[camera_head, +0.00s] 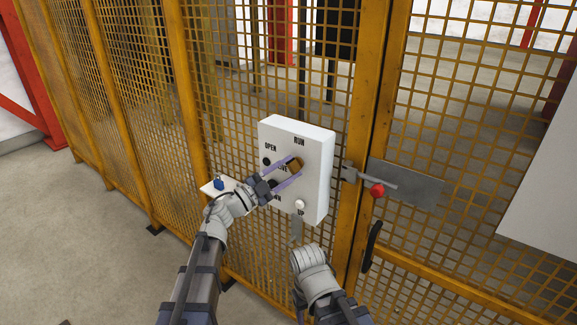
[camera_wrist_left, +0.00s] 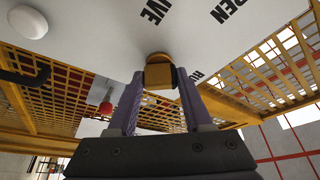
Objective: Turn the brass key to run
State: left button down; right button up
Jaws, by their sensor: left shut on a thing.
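My left gripper (camera_head: 292,166) reaches in from the left and is shut on the key. In the left wrist view, the key (camera_wrist_left: 158,75) is a squarish brass block between the two purple fingers (camera_wrist_left: 158,82), against the white face. I cannot tell exactly which mark the key points to. My right wrist shows below the box; its fingertips are not visible.
A white round button (camera_head: 300,204) is low on the box and a black one (camera_head: 266,161) is left of the key. A blue object (camera_head: 219,184) is on a white ledge to the left. A latch with a red knob (camera_head: 377,190) and a black handle (camera_head: 371,246) are right.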

pick_arm(q)
jog(key=m+p, duration=0.1)
jog(key=m, duration=0.1)
jog(key=m+g+p, duration=0.1)
jog(key=m, duration=0.1)
jog(key=m+g+p, duration=0.1)
jog(key=m, duration=0.1)
jog(key=shift+r+y, duration=0.3)
jog(key=shift+r, duration=0.05)
jog(key=shift+m+g+y+p, duration=0.3)
jog(key=shift+m+y+p, duration=0.1)
jog(key=shift+m+p, duration=0.65)
jog(key=shift+f+m, duration=0.15)
jog(key=shift+m, duration=0.1)
jog(key=shift+c, duration=1.6)
grip_release()
jog(key=shift+a, duration=0.1)
jog(key=v, duration=0.7)
jog(key=shift+s+a, duration=0.2)
jog(key=shift+a, duration=0.15)
